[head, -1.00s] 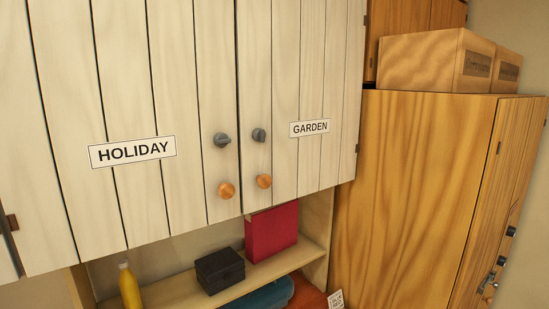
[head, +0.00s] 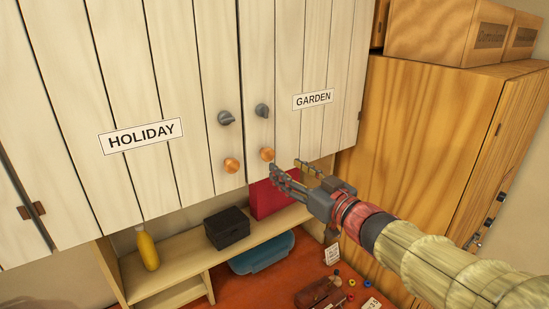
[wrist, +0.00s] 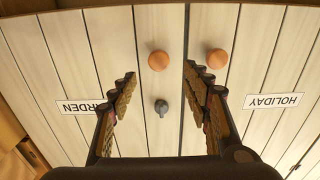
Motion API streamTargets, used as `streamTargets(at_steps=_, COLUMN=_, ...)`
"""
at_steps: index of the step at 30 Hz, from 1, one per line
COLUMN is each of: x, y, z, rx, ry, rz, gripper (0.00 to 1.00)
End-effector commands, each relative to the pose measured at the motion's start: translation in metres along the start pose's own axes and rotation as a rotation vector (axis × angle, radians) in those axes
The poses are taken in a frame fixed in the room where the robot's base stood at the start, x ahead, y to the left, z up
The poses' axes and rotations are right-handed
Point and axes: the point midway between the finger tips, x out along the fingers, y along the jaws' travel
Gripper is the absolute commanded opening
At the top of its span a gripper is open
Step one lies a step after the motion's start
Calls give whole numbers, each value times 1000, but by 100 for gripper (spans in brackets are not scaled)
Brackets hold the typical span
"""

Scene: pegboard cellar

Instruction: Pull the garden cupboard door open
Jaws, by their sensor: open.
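The garden cupboard door (head: 318,45) is pale planked wood with a GARDEN label (head: 313,99), and it is shut. It has a round orange wooden knob (head: 267,154) low near its left edge and a grey turn latch (head: 262,110) above that. My gripper (head: 285,167) is open and empty, just below and right of the wooden knob in the head view. In the wrist view, which is upside down, the garden knob (wrist: 158,60) shows between the open fingers, with the grey latch (wrist: 161,107) also between them. I cannot tell the remaining distance to the knob.
The shut HOLIDAY door (head: 160,70) adjoins on the left, with its own wooden knob (head: 231,166) close by. Below are a shelf with a black box (head: 227,228), a red box (head: 268,198) and a yellow bottle (head: 147,249). A tall wooden cabinet (head: 430,130) stands right.

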Motion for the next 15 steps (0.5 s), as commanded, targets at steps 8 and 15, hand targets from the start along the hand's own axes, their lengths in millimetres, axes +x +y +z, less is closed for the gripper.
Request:
streamTargets(at_steps=8, x=33, y=0, z=1, rx=13, ry=-3, rz=1, gripper=48)
streamTargets(at_steps=15, x=66, y=1, z=0, rx=11, ry=-3, rz=3, gripper=48)
